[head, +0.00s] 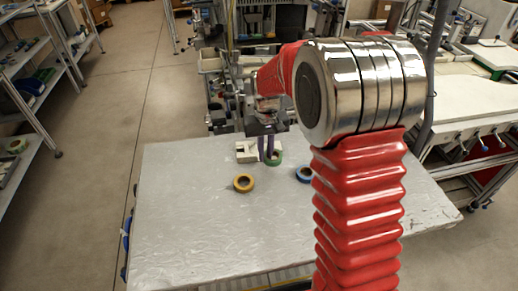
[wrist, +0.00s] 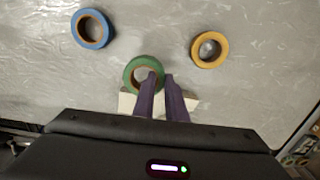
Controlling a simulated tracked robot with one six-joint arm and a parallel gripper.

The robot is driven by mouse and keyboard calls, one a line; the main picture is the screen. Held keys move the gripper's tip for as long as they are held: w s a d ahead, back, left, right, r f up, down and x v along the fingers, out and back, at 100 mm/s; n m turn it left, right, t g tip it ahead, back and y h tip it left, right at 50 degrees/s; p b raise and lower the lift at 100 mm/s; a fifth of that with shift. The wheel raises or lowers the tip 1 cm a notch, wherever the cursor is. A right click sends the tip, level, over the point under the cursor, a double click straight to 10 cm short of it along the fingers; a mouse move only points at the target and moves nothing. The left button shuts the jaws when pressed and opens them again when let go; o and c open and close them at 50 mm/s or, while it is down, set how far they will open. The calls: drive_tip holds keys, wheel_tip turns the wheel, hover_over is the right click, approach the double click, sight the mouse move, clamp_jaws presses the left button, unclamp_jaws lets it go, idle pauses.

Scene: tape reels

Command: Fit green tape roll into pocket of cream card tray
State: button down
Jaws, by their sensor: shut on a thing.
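The green tape roll (wrist: 129,76) is held by my gripper (wrist: 160,76), whose two purple fingers pinch the right side of its ring, one finger at the hole and one outside. In the head view the green roll (head: 277,161) shows at the fingertips of my gripper (head: 267,157). The cream card tray (head: 246,151) lies just behind and left of it there. In the wrist view the tray (wrist: 127,102) is partly hidden by the roll and fingers, and its pocket is not visible. I cannot tell how high the roll is above the table.
A yellow tape roll (head: 244,190) and a blue tape roll (head: 303,180) lie flat on the grey table (head: 200,230), apart from the green roll. The table's front left is clear. My red arm hides part of its right side.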

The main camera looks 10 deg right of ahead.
drive_tip(key=shift+d, duration=0.15)
drive_tip(key=shift+w+r, duration=0.1)
drive_tip(key=shift+w+n, duration=0.1)
drive_tip(key=shift+n, duration=0.4)
drive_tip(key=n, duration=0.1)
drive_tip(key=w+r+n, duration=0.1)
drive_tip(key=n, duration=0.3)
drive_tip(key=shift+w+r, duration=0.2)
drive_tip(key=shift+r, duration=0.05)
drive_tip(key=w+r+n, duration=0.4)
drive_tip(key=r+n, duration=0.1)
drive_tip(key=n, duration=1.2)
drive_tip(key=shift+d, duration=0.2)
drive_tip(key=shift+f, duration=2.5)
